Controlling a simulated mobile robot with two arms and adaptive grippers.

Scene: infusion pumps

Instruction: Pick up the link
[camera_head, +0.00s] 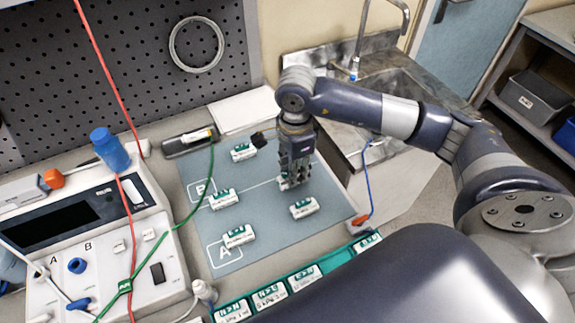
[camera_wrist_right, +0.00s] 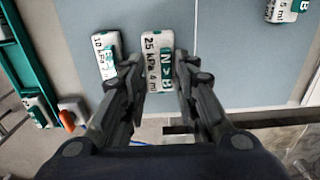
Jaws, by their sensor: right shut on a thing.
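I cannot tell whether the link touches the mat. My left gripper is out of view.
A similar block (camera_wrist_right: 107,56) lies close to the left finger; it also shows in the head view (camera_head: 304,207). Several more blocks (camera_head: 222,198) lie on the mat. A green tray (camera_head: 250,301) of blocks is at the front. A pump (camera_head: 85,230) stands left, a sink (camera_head: 385,85) behind.

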